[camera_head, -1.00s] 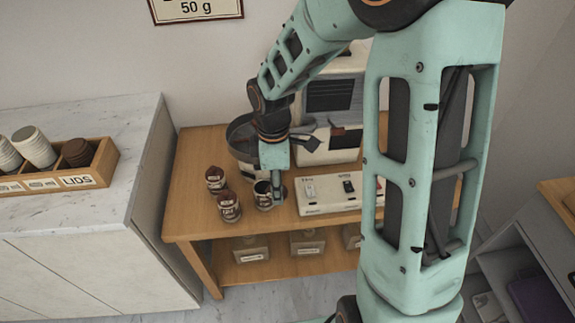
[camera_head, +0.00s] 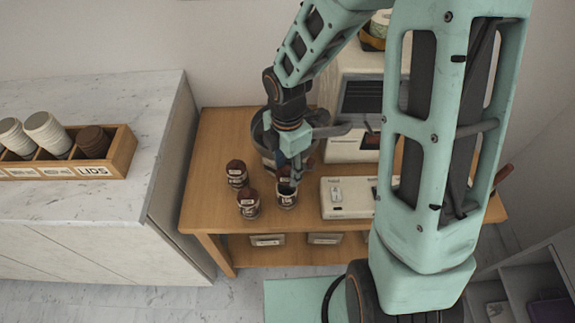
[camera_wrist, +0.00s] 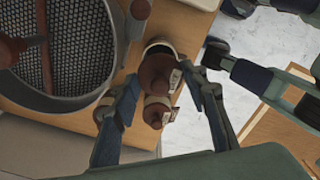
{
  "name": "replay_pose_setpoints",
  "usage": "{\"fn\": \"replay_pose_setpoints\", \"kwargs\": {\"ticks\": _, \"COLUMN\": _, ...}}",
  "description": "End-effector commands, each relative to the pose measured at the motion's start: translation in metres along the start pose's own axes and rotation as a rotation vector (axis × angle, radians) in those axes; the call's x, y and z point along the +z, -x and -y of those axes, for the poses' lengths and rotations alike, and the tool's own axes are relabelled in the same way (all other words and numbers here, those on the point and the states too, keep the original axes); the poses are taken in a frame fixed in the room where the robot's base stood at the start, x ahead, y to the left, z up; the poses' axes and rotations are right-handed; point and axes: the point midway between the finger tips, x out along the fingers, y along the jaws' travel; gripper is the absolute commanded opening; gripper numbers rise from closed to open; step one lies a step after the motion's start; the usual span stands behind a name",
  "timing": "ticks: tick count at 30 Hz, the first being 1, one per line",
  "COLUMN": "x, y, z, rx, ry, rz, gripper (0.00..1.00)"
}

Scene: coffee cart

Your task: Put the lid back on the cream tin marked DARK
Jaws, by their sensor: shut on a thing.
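Three small cream tins stand on the wooden cart; their print is too small to read. The back left tin (camera_head: 237,181) and the front left tin (camera_head: 248,211) wear brown lids. The right tin (camera_head: 288,199) stands upright with a dark, open-looking top. My gripper (camera_head: 295,183) points down just above and behind this tin. It is shut on a brown lid (camera_head: 284,172), partly hidden by the finger.
A round mesh-bottomed pan (camera_wrist: 65,50) is close beside the fingers in the wrist view. A cream scale-like box (camera_head: 345,198) lies right of the tins, with a cream machine (camera_head: 350,152) behind. A wooden LIDS organiser (camera_head: 122,155) sits on the left counter.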

Motion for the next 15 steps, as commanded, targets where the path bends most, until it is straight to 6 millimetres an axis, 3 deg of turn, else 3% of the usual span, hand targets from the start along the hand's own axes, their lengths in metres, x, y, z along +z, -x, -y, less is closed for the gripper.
{"fn": "replay_pose_setpoints", "kwargs": {"ticks": 15, "x": 0.000, "y": -0.050, "z": 0.000, "rx": 0.000, "ry": -0.001, "rz": 0.000, "gripper": 0.20}}
